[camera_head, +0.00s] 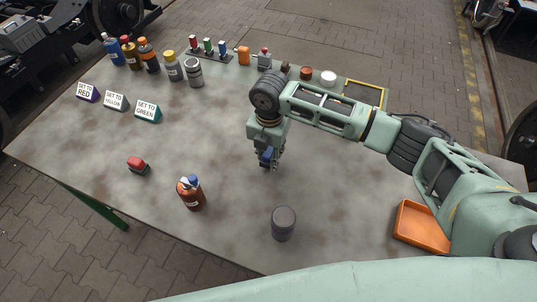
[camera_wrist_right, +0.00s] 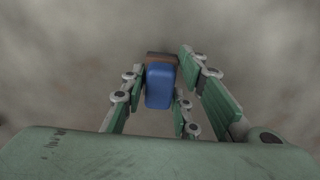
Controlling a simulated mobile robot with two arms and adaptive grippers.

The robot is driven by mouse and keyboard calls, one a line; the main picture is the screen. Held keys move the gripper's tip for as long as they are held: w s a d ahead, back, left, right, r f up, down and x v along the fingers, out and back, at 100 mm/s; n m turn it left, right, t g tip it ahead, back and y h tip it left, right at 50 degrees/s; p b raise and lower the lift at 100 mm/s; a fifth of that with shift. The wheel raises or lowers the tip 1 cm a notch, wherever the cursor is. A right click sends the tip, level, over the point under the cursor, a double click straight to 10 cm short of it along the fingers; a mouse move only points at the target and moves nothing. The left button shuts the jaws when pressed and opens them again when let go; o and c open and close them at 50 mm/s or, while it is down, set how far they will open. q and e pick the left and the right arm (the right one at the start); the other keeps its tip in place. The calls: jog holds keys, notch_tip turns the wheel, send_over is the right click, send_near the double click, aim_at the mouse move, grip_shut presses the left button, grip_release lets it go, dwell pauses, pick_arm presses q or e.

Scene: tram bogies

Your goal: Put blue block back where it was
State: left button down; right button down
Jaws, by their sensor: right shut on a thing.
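The blue block (camera_wrist_right: 160,86) is between the fingers of my right gripper (camera_wrist_right: 168,78) in the right wrist view. A brown part shows at its far end. In the head view the right gripper (camera_head: 268,160) points down over the middle of the table, shut on the blue block (camera_head: 267,154), which is partly hidden by the fingers. I cannot tell how far the block is above the table. My left gripper is not in view.
An orange tray (camera_head: 421,227) lies right. Label blocks (camera_head: 148,111), bottles (camera_head: 148,55) and a rack (camera_head: 208,52) stand behind. A yellow-edged square (camera_head: 363,93) lies at the back right.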

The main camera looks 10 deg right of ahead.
aim_at(269, 152)
jog(key=shift+f, duration=0.8)
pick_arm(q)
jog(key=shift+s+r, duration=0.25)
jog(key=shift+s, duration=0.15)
pick_arm(e)
jog(key=shift+f, duration=0.2)
jog(key=c, duration=1.4)
grip_release()
jog(key=shift+o, duration=0.2)
pick_arm(q)
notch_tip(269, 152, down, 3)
jog(key=b, duration=0.2)
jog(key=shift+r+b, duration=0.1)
jog(key=shift+b, duration=0.2)
pick_arm(e)
notch_tip(269, 152, up, 12)
jog(key=shift+d+r, duration=0.1)
jog(key=shift+r, duration=0.1)
jog(key=shift+f, duration=0.1)
